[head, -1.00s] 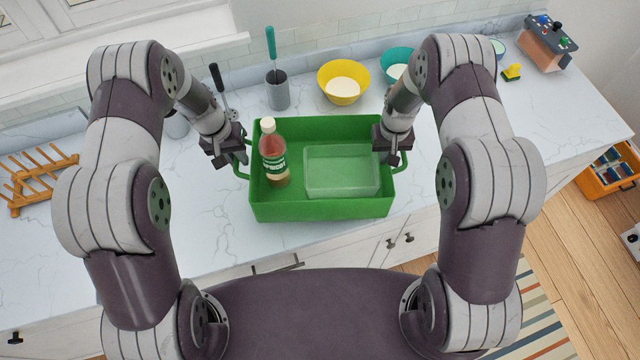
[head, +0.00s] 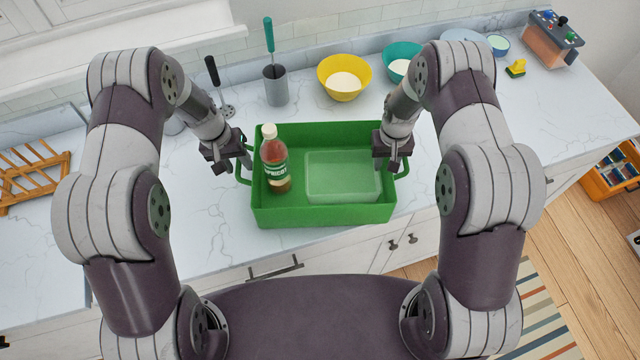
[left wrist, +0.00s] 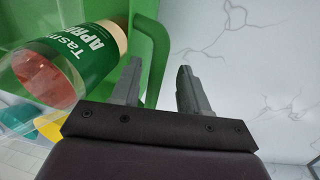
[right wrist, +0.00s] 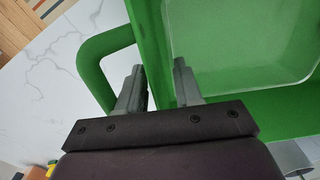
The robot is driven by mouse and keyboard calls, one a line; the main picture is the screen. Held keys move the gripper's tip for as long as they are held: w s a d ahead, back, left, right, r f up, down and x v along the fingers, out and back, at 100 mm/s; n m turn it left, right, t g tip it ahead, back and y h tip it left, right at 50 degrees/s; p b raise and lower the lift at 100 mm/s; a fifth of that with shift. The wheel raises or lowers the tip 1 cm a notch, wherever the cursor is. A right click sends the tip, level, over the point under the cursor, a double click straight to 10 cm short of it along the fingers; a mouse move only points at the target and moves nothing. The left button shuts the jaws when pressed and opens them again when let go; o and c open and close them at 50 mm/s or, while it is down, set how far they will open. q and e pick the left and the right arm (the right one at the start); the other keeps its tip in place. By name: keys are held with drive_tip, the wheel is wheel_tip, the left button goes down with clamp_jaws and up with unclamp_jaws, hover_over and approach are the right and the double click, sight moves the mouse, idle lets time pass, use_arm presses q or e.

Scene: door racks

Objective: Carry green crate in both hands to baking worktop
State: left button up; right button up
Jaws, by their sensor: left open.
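The green crate (head: 325,214) is at the front edge of the marble counter in the head view; I cannot tell whether it touches the surface. It holds an apricot bottle (head: 275,165), upright or slightly tilted, and a translucent box (head: 342,178). My left gripper (head: 238,162) is at the crate's left handle (head: 243,172). In the left wrist view its fingers (left wrist: 160,85) are apart, with the handle (left wrist: 156,50) passing between them. My right gripper (head: 391,163) is at the right handle (head: 404,168). In the right wrist view its fingers (right wrist: 158,85) are apart beside the handle (right wrist: 92,70).
A yellow bowl (head: 343,92), a teal bowl (head: 388,72) and a grey utensil cup (head: 275,88) stand behind the crate. A wooden rack (head: 35,175) is at the left and a control box (head: 553,40) at the far right. Bare counter (head: 480,160) lies to the right.

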drive_tip(key=shift+r, duration=0.4)
use_arm(q)
wheel_tip(320, 180, up, 12)
drive_tip(key=a, duration=0.2)
drive_tip(key=shift+a+f, duration=0.15)
drive_tip(key=shift+f, duration=0.05)
use_arm(e)
wheel_tip(320, 180, up, 11)
drive_tip(key=shift+r, duration=0.15)
drive_tip(key=shift+s, duration=0.1)
